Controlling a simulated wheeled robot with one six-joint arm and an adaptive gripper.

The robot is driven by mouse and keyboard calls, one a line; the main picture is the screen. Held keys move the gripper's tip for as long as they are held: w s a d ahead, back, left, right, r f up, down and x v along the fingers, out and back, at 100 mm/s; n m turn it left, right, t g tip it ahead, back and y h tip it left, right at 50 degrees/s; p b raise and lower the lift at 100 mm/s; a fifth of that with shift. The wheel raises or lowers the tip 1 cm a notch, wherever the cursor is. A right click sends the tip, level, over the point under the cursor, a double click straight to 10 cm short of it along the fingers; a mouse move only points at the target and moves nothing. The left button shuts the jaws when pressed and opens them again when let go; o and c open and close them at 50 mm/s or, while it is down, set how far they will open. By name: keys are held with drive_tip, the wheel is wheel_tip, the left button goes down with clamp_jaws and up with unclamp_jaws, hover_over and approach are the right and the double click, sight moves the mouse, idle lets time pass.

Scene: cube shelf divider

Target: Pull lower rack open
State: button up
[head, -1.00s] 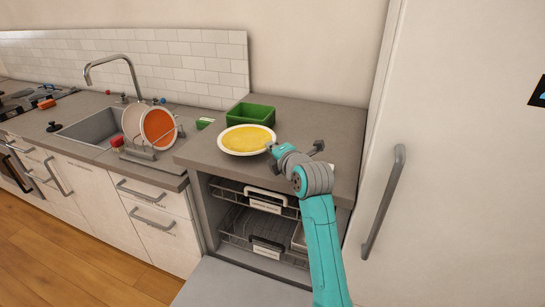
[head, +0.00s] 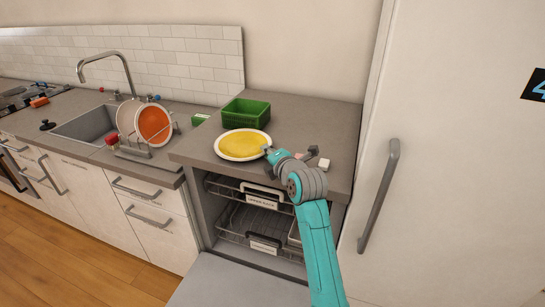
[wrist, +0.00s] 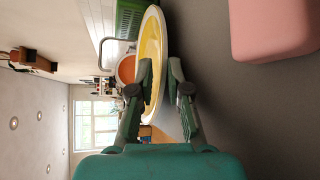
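The open dishwasher sits under the counter in the head view, with its door (head: 235,283) folded down. My gripper (head: 290,153) is over the countertop, beside the yellow plate (head: 243,145), well above the racks. In the wrist view my gripper (wrist: 160,65) has a gap between its fingers and holds nothing. My arm covers part of the racks' right side.
A green bin (head: 246,112) stands on the counter behind the plate. A tall cabinet handle (head: 379,197) stands at the right. A dish rack with plates (head: 153,125) is by the sink.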

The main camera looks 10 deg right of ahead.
drive_tip(key=v, duration=1.2)
drive_tip(key=shift+r, duration=0.1)
drive_tip(key=s+d+f+m+h, duration=0.3)
drive_tip(key=s+f+m, duration=0.9)
drive_tip(key=s+f, duration=1)
drive_tip(key=s+d+r+m, duration=0.1)
drive_tip(key=s+m, duration=1)
drive_tip(key=s, duration=1.9)
drive_tip(key=shift+s+d+h, duration=0.15)
drive_tip(key=shift+d+h, duration=0.1)
drive_tip(key=shift+h, duration=0.15)
drive_tip(key=shift+o, duration=1)
drive_tip(key=shift+s+r+m, duration=0.5)
